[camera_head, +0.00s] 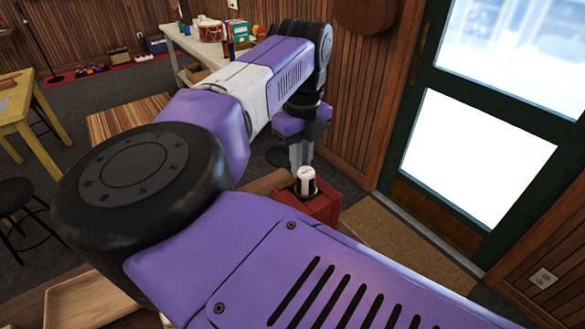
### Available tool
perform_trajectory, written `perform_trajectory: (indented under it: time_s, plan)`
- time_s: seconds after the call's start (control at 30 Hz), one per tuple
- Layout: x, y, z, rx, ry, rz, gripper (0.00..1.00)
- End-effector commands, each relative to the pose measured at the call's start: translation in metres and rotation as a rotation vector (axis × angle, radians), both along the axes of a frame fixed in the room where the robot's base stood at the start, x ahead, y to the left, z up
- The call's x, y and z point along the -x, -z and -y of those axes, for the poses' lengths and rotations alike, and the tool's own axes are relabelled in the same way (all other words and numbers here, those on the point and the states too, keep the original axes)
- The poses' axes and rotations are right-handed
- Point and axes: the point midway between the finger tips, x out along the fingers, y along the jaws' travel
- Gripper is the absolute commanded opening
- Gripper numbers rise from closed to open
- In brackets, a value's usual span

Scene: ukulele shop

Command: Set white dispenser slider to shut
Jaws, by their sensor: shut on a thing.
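The white dispenser (307,181) is a small upright white piece with a dark panel, in the middle of the head view. It stands at a red box (322,204); I cannot tell whether it is in it or on it. My gripper (303,166) points down from the end of my purple arm, with its grey fingers at the dispenser's top. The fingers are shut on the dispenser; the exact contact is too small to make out. The slider and its position cannot be made out. My arm hides part of the surface around the red box.
A wooden tray (85,301) lies at the lower left. A yellow table (18,105) and a black stool (18,196) stand at the left. A white table (187,45) with a drum and boxes is at the back. A glazed green door (478,130) is at the right.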

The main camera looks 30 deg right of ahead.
Motion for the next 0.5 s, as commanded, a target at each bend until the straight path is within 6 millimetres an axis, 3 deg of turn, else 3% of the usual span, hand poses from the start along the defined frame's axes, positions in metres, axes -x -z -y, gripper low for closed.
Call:
perform_trajectory:
  time_s: [0.17,0.2,0.3,0.5]
  plan:
    - [-0.0008,-0.0018,0.0041,0.009,0.004,0.006,0.0]
    - [-0.0009,-0.0019,0.0043,0.009,0.005,0.006,0.2]
    - [-0.0007,-0.0017,0.0038,0.008,0.004,0.006,0.34]
    - [-0.0004,-0.0011,0.0027,0.005,0.003,0.004,0.34]
